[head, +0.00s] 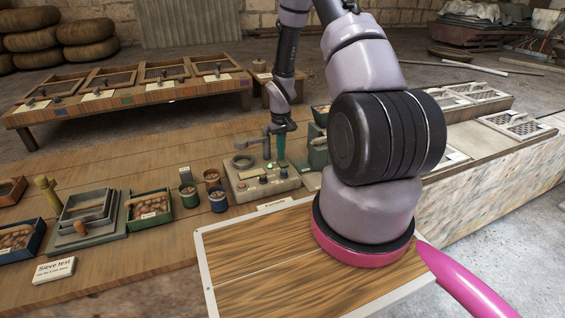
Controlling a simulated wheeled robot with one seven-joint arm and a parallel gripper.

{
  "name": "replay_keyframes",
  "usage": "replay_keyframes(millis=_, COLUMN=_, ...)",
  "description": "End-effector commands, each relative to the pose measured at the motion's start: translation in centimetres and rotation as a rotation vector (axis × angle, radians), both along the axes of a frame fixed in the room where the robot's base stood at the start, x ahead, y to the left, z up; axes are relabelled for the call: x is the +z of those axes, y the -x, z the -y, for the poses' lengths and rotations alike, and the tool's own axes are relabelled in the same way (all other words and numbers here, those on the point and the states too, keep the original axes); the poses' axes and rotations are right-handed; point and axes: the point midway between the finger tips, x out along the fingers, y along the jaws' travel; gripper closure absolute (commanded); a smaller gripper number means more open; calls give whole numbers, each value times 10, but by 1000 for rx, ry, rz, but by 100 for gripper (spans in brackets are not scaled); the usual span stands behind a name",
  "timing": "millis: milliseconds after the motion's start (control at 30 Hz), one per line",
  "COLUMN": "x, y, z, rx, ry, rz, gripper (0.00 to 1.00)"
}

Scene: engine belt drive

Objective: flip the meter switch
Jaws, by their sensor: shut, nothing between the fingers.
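A beige meter box (260,186) sits on the long wooden bench, with a round dial, small knobs and a lit green lamp on its top. Its switch is too small to make out among the knobs. My gripper (274,146) points down over the back part of the box. Its fingers look shut and nothing shows between them. A teal upright piece (281,147) stands right beside or behind the fingers; I cannot tell whether they touch. I cannot tell whether the fingertips touch the box.
Small round pots (218,199) stand just left of the box. Farther left are a green tray (149,222) of brown lumps and a grey sieve stand (88,213). A grey-green device (317,150) stands close on the right. Bare bench top lies behind the pots.

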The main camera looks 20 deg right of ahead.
Motion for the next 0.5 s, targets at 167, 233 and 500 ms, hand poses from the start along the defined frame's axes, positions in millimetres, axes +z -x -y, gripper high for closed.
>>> replay_keyframes(millis=167, x=-3, y=0, z=0, rx=0, ry=0, rz=0, gripper=100)
replay_keyframes(millis=233, x=-4, y=0, z=0, rx=0, ry=0, rz=0, gripper=100)
replay_keyframes(millis=500, x=-8, y=0, z=0, rx=-1, ry=0, rz=0, gripper=100)
